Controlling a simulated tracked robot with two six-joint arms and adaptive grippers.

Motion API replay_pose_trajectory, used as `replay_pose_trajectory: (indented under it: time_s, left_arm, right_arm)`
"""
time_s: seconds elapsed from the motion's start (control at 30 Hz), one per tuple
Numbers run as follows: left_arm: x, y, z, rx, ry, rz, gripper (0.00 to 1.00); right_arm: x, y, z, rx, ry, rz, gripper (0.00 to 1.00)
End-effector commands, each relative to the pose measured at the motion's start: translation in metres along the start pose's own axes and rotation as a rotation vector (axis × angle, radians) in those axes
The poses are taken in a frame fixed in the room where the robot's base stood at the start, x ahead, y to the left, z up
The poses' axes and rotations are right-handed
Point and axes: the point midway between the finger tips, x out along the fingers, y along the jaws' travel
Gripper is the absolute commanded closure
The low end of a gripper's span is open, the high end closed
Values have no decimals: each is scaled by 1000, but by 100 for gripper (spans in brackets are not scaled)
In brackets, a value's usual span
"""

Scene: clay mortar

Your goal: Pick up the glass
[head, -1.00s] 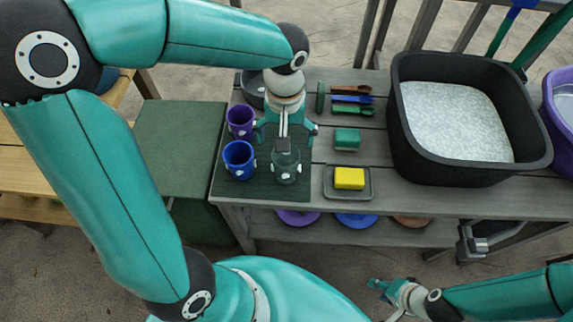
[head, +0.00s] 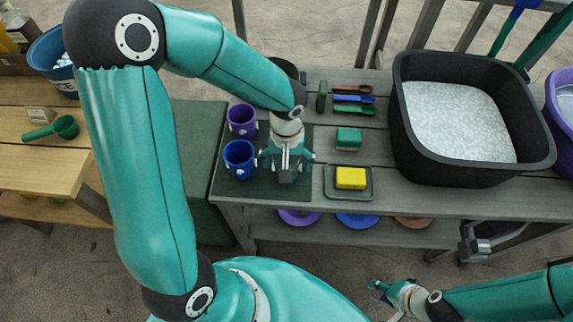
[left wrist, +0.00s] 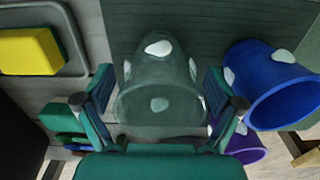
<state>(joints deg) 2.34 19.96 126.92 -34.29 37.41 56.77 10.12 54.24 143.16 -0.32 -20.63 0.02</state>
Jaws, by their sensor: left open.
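The glass (left wrist: 158,90) is a clear, grey-tinted cup with white spots, seen in the left wrist view. In the head view it is mostly hidden under my left gripper. My left gripper (head: 287,163) is open, pointing down over the dark mat (head: 235,188). In the left wrist view its two fingers stand on either side of the glass, with small gaps visible. My right gripper (head: 380,290) is low at the front right, apart from the table, empty, with its fingers apart.
A blue cup (head: 239,158) and a purple cup (head: 241,120) stand just left of the glass. A yellow sponge (head: 350,178) on a tray (head: 364,196) and a green block (head: 348,138) are to the right. A black tub (head: 400,130) stands further right.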

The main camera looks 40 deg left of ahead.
Motion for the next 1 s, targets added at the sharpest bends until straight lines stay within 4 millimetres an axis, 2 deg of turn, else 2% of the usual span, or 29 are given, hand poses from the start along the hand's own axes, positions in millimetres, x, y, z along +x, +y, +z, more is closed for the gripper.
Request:
replay_pose_trajectory:
  time_s: [0.13, 0.57, 0.83, 1.0]
  left_arm:
    - [0, 0, 0, 0, 0, 0, 8]
    - [-1, 0, 0, 1, 1, 0, 79]
    - [-2, 1, 0, 1, 1, 0, 79]
    - [-10, 1, -1, 0, 3, 0, 79]
  right_arm:
    - [0, 0, 0, 0, 0, 0, 60]
    - [0, 0, 0, 0, 0, 0, 60]
    - [0, 0, 0, 0, 0, 0, 60]
    - [-1, 0, 0, 0, 0, 0, 60]
